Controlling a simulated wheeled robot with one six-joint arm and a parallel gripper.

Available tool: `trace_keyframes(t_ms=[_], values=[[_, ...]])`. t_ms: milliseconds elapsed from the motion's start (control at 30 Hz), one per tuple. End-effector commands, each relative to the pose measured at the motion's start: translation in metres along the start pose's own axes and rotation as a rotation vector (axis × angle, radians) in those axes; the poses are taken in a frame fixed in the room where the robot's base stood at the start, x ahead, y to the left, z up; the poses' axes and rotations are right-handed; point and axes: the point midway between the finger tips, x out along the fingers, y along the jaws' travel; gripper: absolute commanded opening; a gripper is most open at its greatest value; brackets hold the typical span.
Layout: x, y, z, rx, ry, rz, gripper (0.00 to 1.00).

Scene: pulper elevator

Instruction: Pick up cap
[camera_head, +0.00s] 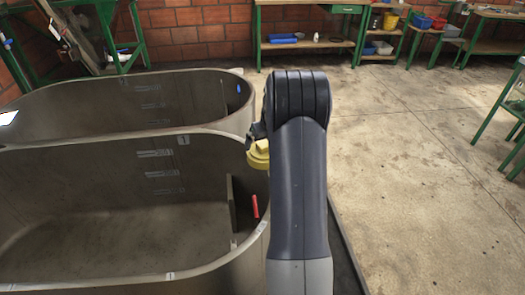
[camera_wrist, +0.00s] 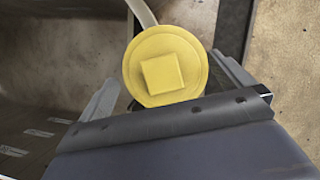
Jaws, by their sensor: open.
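The cap (camera_wrist: 165,65) is a yellow round disc with a raised square in its middle. In the head view the cap (camera_head: 259,155) shows at the right end of the near tank, partly hidden by my arm. My gripper (camera_wrist: 168,72) is open in the wrist view, with one grey finger on each side of the cap. The cap lies between the fingers, and I cannot tell whether either finger touches it. In the head view my gripper is mostly hidden behind my dark arm.
Two large open grey tanks stand at the left, the near tank (camera_head: 90,148) bearing a label 1. A red part (camera_head: 255,207) is inside its right end. A pale curved tube or rim (camera_wrist: 143,12) runs behind the cap. Concrete floor (camera_head: 400,180) is clear at right; green workbenches stand at the back.

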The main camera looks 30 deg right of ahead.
Motion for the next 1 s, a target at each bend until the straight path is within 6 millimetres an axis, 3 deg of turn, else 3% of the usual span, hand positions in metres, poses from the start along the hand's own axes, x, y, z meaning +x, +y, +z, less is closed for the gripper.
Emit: trace_keyframes(t_ms=[200,467,900,1000], values=[[0.025,0.001,-0.001,0.0,0.001,0.0,1.0],[0.026,0.0,0.0,0.0,-0.001,0.0,1.0],[0.026,0.001,-0.001,0.0,0.0,0.0,0.64],[0.026,0.0,0.0,0.0,-0.001,-0.001,0.62]])
